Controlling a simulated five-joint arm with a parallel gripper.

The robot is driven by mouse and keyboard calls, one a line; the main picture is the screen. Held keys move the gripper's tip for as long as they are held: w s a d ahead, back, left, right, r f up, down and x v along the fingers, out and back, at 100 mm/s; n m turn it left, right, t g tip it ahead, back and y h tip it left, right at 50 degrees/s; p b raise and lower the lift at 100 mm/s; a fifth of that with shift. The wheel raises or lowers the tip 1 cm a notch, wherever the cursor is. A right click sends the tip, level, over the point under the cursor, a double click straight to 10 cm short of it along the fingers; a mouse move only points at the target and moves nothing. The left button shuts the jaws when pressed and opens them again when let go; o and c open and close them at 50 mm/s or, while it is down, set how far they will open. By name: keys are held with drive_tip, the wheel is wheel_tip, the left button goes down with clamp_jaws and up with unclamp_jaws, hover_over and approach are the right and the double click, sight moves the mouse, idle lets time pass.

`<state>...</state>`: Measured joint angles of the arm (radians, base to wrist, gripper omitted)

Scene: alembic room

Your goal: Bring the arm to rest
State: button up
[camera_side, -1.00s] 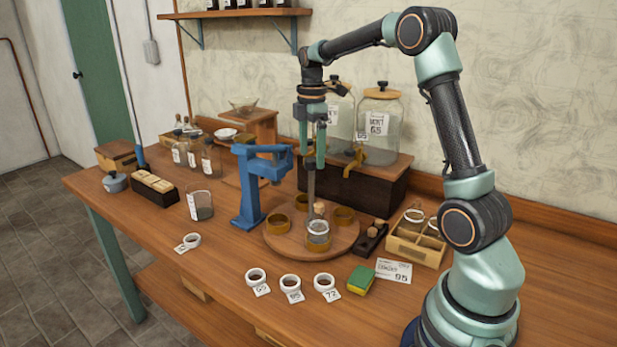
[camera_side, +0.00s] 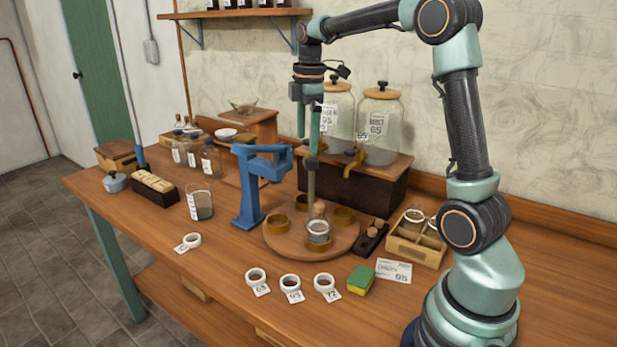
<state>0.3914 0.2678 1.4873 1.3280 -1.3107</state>
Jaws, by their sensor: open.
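My gripper (camera_side: 307,140) points straight down above the round wooden board (camera_side: 285,245). Its two green fingers are apart, with nothing seen between them. A thin grey upright post (camera_side: 311,182) rises just below the fingers. A small glass jar (camera_side: 318,232) sits in a brass ring at the front of the board, and a cork-like knob shows behind it. My arm arches from its base at the right up over the bench.
A blue press (camera_side: 250,190) stands left of the board, close to my gripper. Two large glass jars with brass taps (camera_side: 378,125) stand on a dark block behind. A wooden tray (camera_side: 415,245), green-yellow sponge (camera_side: 361,280) and several white rings (camera_side: 290,283) lie around.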

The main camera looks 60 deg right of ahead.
drive_tip(key=s+a+m+t, duration=0.2)
drive_tip(key=s+a+m, duration=0.3)
drive_tip(key=a, duration=0.3)
drive_tip(key=s+a+f+m+t, duration=0.1)
drive_tip(key=s+a+m+t, duration=0.2)
drive_tip(key=s+a+m, duration=0.2)
drive_tip(key=s+a, duration=0.2)
drive_tip(key=a, duration=0.2)
drive_tip(key=shift+s+m, duration=0.3)
drive_tip(key=shift+s, duration=0.05)
